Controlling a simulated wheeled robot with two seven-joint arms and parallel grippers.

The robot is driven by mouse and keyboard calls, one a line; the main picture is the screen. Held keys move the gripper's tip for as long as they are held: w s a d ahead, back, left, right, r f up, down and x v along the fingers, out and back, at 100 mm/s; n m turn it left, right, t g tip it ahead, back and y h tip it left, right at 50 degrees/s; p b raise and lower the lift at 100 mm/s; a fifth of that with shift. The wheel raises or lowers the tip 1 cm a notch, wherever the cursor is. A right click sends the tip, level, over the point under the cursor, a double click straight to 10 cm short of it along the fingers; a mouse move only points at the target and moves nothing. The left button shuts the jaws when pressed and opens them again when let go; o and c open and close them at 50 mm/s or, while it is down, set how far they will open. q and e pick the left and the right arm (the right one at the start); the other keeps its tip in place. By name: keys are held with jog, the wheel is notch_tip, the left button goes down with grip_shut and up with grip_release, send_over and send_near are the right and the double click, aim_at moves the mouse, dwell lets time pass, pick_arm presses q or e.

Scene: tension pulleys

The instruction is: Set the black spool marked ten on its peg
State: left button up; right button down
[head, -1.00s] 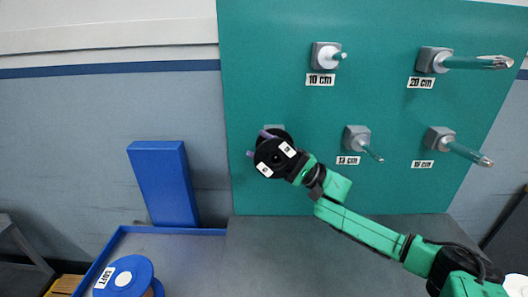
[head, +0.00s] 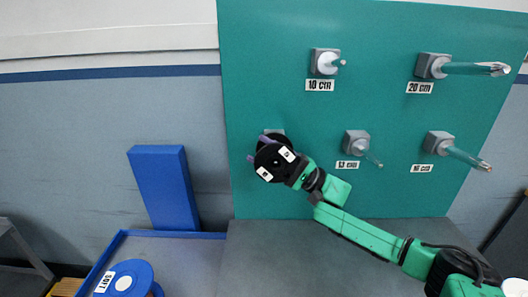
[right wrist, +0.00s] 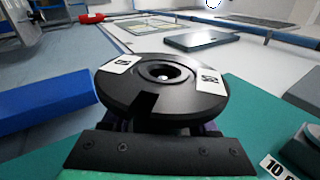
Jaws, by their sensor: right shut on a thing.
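The black spool (head: 272,162) is in my right gripper (head: 258,148), whose purple fingertips stick out past its upper left side in the head view. The spool is tilted and has two white labels, too small to read there. In the right wrist view the spool (right wrist: 165,95) shows its round face and centre hole, but its labels are hard to read; the finger grip beneath is mostly hidden. The peg labelled 10 cm (head: 328,63) is bare, high on the teal board, up and right of the spool. My left gripper is out of view.
The teal board (head: 300,195) also carries bare pegs: 20 cm (head: 470,68), a lower middle one (head: 360,147) and a lower right one (head: 455,152). A blue spool (head: 130,278) lies in a blue-edged tray (head: 170,233).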

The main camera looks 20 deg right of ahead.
jog(key=shift+w, duration=0.1)
jog(key=shift+w+d+b, duration=0.45)
jog(key=shift+w+b, duration=0.3)
jog(key=shift+w, duration=0.05)
dwell(0.4)
grip_release()
jog(key=shift+w+f, duration=0.15)
jog(key=b+v, duration=0.2)
jog(key=v, duration=0.7)
dwell(0.3)
jog(key=shift+d, duration=0.1)
dwell(0.5)
